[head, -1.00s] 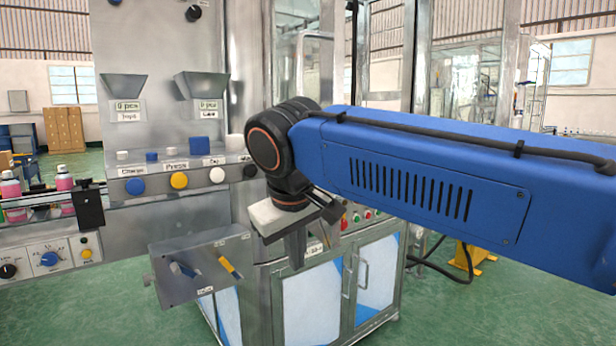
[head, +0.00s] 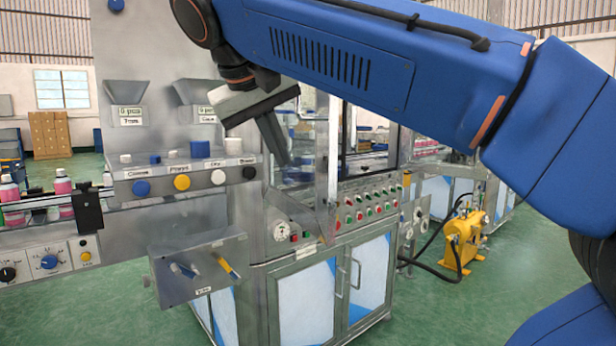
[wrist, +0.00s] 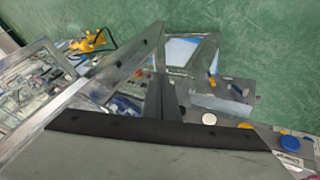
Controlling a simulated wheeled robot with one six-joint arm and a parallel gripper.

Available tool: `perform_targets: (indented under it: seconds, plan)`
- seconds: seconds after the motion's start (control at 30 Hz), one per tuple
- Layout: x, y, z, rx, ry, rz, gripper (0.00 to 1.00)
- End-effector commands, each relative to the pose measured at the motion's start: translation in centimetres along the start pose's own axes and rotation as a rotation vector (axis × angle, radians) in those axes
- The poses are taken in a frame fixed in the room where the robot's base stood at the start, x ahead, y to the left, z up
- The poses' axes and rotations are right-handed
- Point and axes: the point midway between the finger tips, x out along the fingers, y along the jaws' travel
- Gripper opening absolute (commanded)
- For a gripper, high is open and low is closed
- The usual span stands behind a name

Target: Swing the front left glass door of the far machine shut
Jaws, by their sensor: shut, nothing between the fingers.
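The far machine (head: 335,255) is a steel cabinet with a glazed upper part and a row of buttons. Its front left glass door (head: 329,180) looks like a narrow, steeply angled metal-framed panel standing out towards me, so it appears open. My gripper (head: 283,160) is shut and empty, tilted downward, just left of that door in the picture. I cannot tell whether it touches the door. In the wrist view my shut fingers (wrist: 160,98) point down beside a pale slanted panel, probably the door (wrist: 125,72). My arm hides the machine's top.
The near machine with two hoppers (head: 125,92) and coloured buttons stands at left. A tilted steel control box (head: 198,265) juts out at its front. A yellow pump (head: 465,238) with black hoses sits on the green floor at right.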

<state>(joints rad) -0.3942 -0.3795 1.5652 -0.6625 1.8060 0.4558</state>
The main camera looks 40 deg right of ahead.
Motion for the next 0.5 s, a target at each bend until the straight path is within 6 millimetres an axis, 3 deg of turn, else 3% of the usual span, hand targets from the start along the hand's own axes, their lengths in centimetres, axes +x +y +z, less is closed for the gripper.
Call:
perform_targets:
  seconds: [0.5]
  plan:
    - [7.3, 0.1, 0.1, 0.002, -0.002, 0.000, 0.00]
